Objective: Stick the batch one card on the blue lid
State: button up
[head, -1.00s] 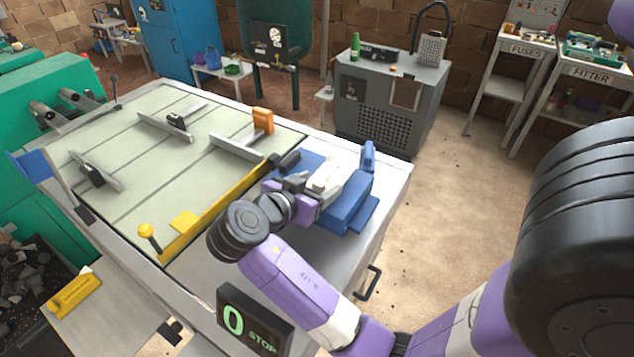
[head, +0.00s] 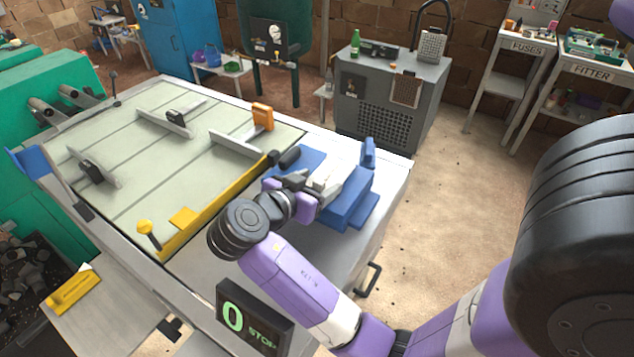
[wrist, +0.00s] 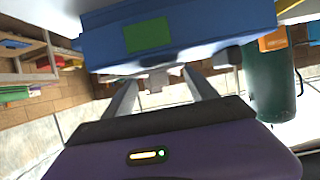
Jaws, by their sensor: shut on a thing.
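A blue lidded-looking block (head: 347,211) sits on the right end of the grey bench. In the wrist view a blue body (wrist: 205,28) with a plain green patch (wrist: 147,35) spans the top, just beyond the fingertips. My gripper (wrist: 163,80) has its two fingers apart, with a small pale piece (wrist: 155,84) between them. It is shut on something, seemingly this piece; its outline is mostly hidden. In the head view my gripper (head: 322,186) is low beside the blue block. I cannot tell whether they touch. No card with readable writing shows.
A blue flat piece (head: 300,161) and a blue upright part (head: 368,153) are close around the gripper. A yellow rail (head: 215,213) and the pale slotted table (head: 150,160) lie to the left. An orange block (head: 262,117) stands behind. Floor is clear to the right.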

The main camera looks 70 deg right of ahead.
jog(key=shift+f+b, duration=0.55)
jog(key=shift+f, duration=0.2)
dwell(1.7)
jog(key=o, duration=1.4)
jog(key=shift+c, duration=0.2)
jog(key=shift+r, duration=0.1)
notch_tip(320, 180, up, 20)
jog(key=p, duration=0.9)
